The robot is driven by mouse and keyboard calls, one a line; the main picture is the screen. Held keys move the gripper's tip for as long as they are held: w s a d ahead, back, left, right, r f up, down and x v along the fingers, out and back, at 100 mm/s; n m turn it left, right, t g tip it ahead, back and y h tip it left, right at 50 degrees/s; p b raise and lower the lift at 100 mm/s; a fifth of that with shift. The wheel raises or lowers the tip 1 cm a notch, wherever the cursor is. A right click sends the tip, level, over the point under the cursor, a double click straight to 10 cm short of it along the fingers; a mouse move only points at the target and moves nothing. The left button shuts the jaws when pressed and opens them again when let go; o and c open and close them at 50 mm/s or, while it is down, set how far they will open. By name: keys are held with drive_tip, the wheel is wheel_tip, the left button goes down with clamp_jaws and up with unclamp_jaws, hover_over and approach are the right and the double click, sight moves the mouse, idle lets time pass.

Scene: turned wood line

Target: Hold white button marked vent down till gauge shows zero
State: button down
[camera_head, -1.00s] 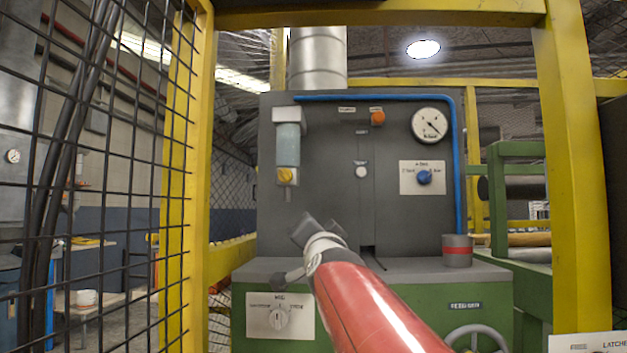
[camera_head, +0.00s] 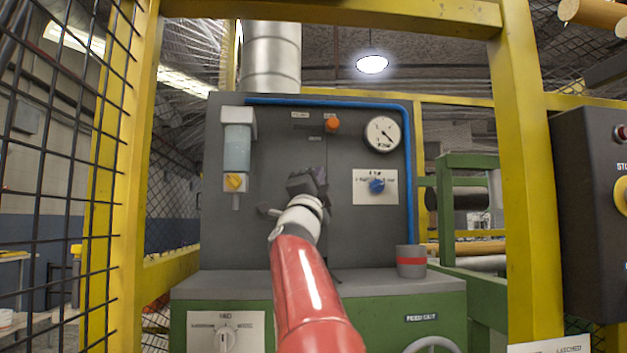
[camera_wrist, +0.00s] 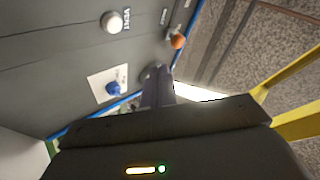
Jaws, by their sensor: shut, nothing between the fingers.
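The white button is hidden behind my gripper in the head view. In the wrist view the round white button (camera_wrist: 112,22) shows at top left, beside the word VENT, with nothing touching it there. The round gauge (camera_head: 383,134) has a white dial at the panel's upper right; its needle points to the lower right, and its numbers are too small to read. My gripper (camera_head: 310,178) is in front of the middle of the panel. Its fingers (camera_wrist: 158,85) are together and empty in the wrist view, apart from the button.
An orange button (camera_head: 332,125) is above my gripper and a blue knob (camera_head: 377,186) on a white plate is to its right. A glass bowl unit (camera_head: 237,150) hangs at left. Yellow posts (camera_head: 520,200) frame the opening. A grey can (camera_head: 411,261) stands on the ledge.

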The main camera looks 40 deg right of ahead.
drive_tip(key=w+d+p, duration=0.4)
drive_tip(key=w, duration=0.2)
drive_tip(key=shift+w, duration=0.4)
drive_tip(key=shift+d, duration=0.1)
drive_tip(key=shift+w+p, duration=0.15)
drive_tip(key=shift+p, duration=0.25)
idle(1.3)
drive_tip(key=shift+w+d, duration=0.2)
drive_tip(key=shift+w+d+p, duration=0.2)
drive_tip(key=shift+w+p, duration=0.1)
drive_tip(key=shift+p, duration=0.05)
idle(0.6)
idle(2.5)
drive_tip(key=shift+s+a+b, duration=0.45)
drive_tip(key=shift+s+b, duration=0.2)
